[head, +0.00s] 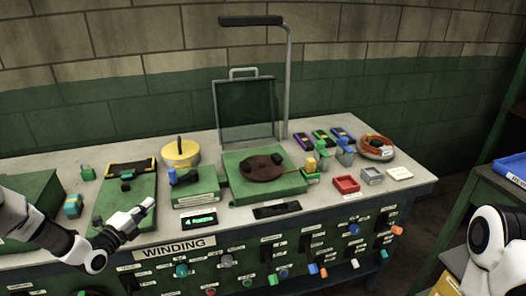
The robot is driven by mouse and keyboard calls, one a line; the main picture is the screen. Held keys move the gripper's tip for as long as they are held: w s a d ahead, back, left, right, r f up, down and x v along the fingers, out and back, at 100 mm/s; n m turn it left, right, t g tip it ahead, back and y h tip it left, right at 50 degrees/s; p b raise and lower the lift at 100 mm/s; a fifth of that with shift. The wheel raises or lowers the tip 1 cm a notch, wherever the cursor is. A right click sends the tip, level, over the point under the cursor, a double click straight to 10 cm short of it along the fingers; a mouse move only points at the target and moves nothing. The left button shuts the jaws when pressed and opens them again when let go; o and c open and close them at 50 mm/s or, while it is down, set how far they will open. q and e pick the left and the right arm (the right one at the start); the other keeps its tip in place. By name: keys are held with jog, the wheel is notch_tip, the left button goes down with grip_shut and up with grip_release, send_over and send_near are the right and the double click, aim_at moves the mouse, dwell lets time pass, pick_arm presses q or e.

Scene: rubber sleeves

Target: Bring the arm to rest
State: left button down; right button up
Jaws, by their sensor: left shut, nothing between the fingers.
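My left arm comes in from the left. Its gripper (147,206) is shut and empty, above the front left part of the bench (235,217), close to a green board (112,205). Only a white and black piece of my right arm shows at the right edge; its gripper is outside the view.
A green block with a dark round part (262,167) sits mid-bench before a clear upright panel (245,108). A yellow round tin (181,152), a red tray (346,184) and an orange coil (376,146) stand around it. Pegs stick out of the front panel.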

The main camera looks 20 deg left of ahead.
pick_arm(q)
jog(key=s+d+f+g+h, duration=0.1)
jog(key=d+f+g, duration=0.1)
jog(key=d+f, duration=0.35)
jog(key=s+d+f+g+h, duration=0.1)
jog(key=s+d+f+g, duration=0.15)
jog(key=d, duration=0.65)
jog(key=s+d+f+g+h, duration=0.1)
jog(key=d+f+g, duration=0.1)
jog(key=d+f, duration=0.4)
jog(key=s+d+f+n+g+y, duration=0.1)
jog(key=s+d+f+n+g, duration=0.1)
jog(key=s+d+f+g, duration=0.3)
jog(key=s+d+f+n+y, duration=0.1)
jog(key=s+d+n, duration=0.2)
jog(key=s, duration=0.4)
jog(key=s+a+n+g+y, duration=0.1)
jog(key=s+a+n+g, duration=0.1)
jog(key=s+n, duration=0.5)
jog(key=s+a+f+n+g+y, duration=0.1)
jog(key=s+n+g, duration=0.3)
jog(key=s+n, duration=0.4)
jog(key=shift+s+a+f+y, duration=0.15)
jog(key=shift+s+a+y, duration=0.25)
jog(key=shift+s+y, duration=0.45)
jog(key=shift+s, duration=0.2)
